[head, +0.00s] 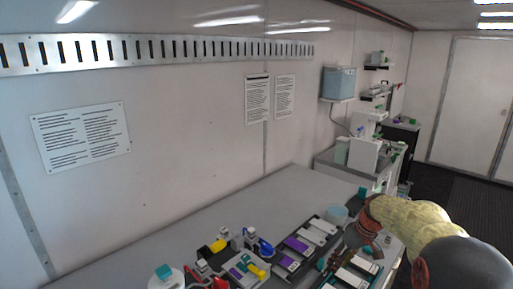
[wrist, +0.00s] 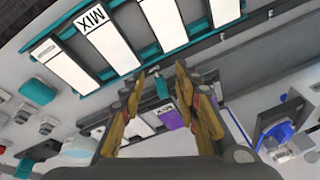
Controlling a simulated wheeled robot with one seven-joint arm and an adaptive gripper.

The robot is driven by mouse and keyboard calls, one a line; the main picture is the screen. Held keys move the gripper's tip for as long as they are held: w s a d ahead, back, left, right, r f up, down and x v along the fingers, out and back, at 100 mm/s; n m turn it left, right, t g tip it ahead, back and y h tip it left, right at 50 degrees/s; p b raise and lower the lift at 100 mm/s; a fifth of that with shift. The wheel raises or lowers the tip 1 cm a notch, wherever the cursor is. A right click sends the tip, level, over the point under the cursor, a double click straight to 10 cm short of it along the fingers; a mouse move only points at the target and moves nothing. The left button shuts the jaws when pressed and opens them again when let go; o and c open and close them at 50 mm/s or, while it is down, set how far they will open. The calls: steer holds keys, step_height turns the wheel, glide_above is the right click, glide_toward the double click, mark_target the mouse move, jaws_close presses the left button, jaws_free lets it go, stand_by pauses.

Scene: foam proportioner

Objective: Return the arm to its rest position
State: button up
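My arm (head: 410,215), in a yellowish cover, reaches in from the lower right of the head view, over the right part of the grey bench. My gripper (wrist: 161,76) shows in the wrist view with its two orange-brown fingers apart and nothing between them. Behind the fingers are a white-labelled panel marked MIX (wrist: 98,28) and a small purple-and-white label strip (wrist: 170,117). In the head view the fingertips are hard to make out beside the label panels. I cannot tell whether they touch anything.
The bench (head: 215,215) is bare along the wall. Label panels (head: 308,240), a tray with yellow and blue parts (head: 240,270) and a teal-topped container (head: 165,277) crowd its front. White equipment (head: 365,150) stands beyond the bench, with dark floor (head: 470,205) at right.

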steer(key=s+a+r+m+t+h, duration=0.1)
steer(key=s+a+r, duration=0.2)
steer(key=s, duration=0.9)
steer(key=s+a+r+m+t, duration=0.1)
steer(key=s+a+r, duration=0.3)
steer(key=s, duration=0.9)
steer(key=s+a+r+m+t+h, duration=0.1)
steer(key=s+a+r+m, duration=0.1)
steer(key=s+r, duration=0.5)
steer(key=shift+s+a+h, duration=0.3)
steer(key=shift+s+a, duration=0.4)
steer(key=shift+s, duration=1.95)
